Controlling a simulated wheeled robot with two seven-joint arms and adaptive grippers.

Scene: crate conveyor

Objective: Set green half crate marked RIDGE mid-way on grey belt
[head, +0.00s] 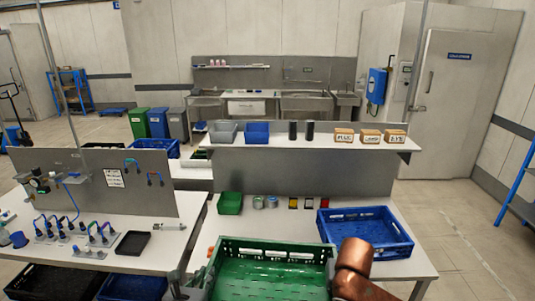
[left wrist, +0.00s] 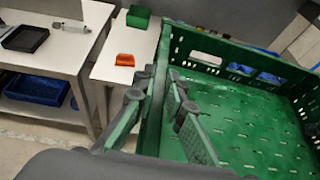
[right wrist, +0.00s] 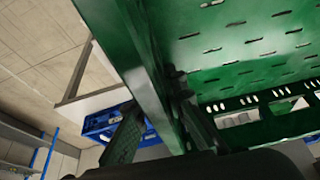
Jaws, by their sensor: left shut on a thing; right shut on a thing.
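The large green crate (head: 275,275) is at the bottom middle of the head view, open side up, with slotted walls and floor. No RIDGE marking is readable on it. My left gripper (left wrist: 158,88) is shut on the crate's left wall, one finger on each side. My right gripper (right wrist: 153,105) is shut on the opposite wall, which passes between its fingers. My copper-coloured right arm hides the crate's right part in the head view. The crate is held level or nearly so; I cannot tell its height above the table. The grey belt is not recognisable in any view.
A blue crate (head: 365,232) stands on the white table just beyond the green one, at the right. A small green bin (head: 230,203) and small jars stand along the back, below a grey panel (head: 305,171). A side bench (head: 80,258) is at the left.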

